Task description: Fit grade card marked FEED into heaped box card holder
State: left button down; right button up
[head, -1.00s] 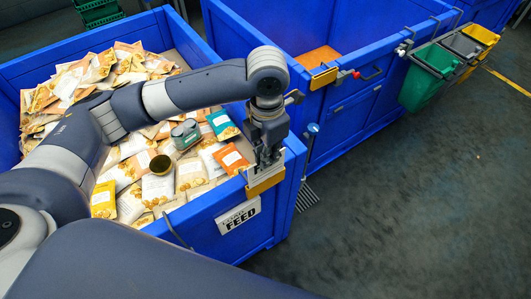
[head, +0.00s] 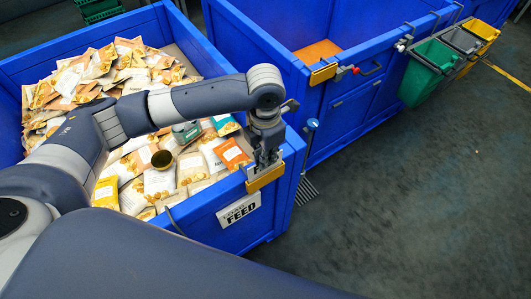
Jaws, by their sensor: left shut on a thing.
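The heaped box (head: 186,213) is blue and full of food packets. A yellow card holder (head: 266,179) sits on its rim at the near right corner. My left gripper (head: 265,163) points down right above this holder, shut on a pale, thin piece that looks like the grade card (head: 257,170). The card's marking cannot be read, and I cannot tell whether its lower edge is inside the holder. A white sign reading FEED (head: 240,210) is on the box's outer wall below the holder. My right gripper is not in view.
A second blue box (head: 343,113) stands beside the first, with its own yellow holder (head: 323,74) on the rim. Green (head: 425,75), grey and yellow bins hang at the right. The floor at right is clear.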

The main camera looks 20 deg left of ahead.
pick_arm(q)
jog(key=shift+f, duration=0.2)
jog(key=c, duration=1.7)
grip_release()
jog(key=shift+r, duration=0.1)
jog(key=shift+r, duration=0.35)
notch_tip(320, 180, up, 12)
jog(key=b, duration=0.3)
jog(key=shift+r, duration=0.2)
